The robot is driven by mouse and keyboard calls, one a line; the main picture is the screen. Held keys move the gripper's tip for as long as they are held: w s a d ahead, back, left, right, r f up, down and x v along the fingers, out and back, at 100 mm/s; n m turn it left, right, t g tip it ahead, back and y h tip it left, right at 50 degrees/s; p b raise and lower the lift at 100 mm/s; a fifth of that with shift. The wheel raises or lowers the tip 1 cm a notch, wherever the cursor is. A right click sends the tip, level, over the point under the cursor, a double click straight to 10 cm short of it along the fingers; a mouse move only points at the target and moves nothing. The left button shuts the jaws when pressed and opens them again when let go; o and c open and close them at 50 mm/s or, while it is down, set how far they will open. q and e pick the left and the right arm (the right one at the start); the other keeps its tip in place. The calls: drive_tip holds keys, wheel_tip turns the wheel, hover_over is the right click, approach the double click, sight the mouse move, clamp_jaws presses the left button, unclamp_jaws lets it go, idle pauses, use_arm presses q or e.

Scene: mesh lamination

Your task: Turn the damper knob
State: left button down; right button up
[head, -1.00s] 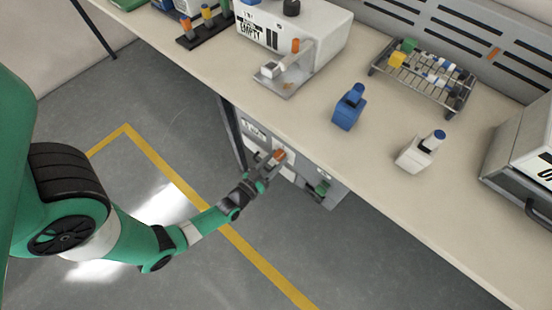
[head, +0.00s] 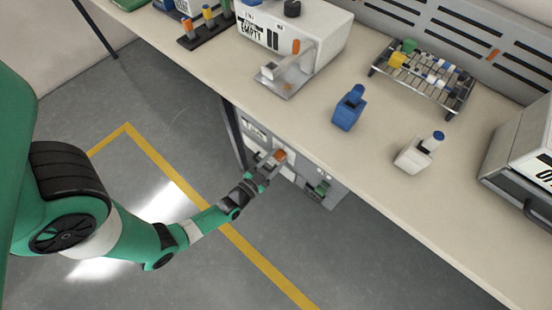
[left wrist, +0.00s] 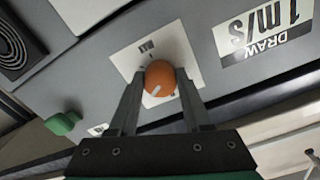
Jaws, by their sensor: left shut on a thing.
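The damper knob is an orange round knob (left wrist: 160,78) with a white pointer mark, on a white label plate (left wrist: 178,48) of a grey panel (left wrist: 215,75). The pointer aims down and left in the left wrist view. In the head view the knob (head: 280,154) shows on the panel under the bench. My left gripper (left wrist: 160,84) is shut on the knob, one finger on each side; it also shows in the head view (head: 274,161). Part of the plate's lettering is hidden by the knob and fingers. My right gripper is not in view.
A green knob (left wrist: 62,123) sits on the same panel; it also shows in the head view (head: 321,187). The panel carries a "DRAW 1 m/s" label (left wrist: 262,33).

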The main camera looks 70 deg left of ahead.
use_arm(q)
drive_tip(key=shift+c, duration=1.7)
unclamp_jaws()
drive_tip(key=p+v, duration=0.3)
drive_tip(key=v, duration=0.8)
drive_tip(key=shift+s+d, duration=0.2)
drive_tip(key=shift+s, duration=0.1)
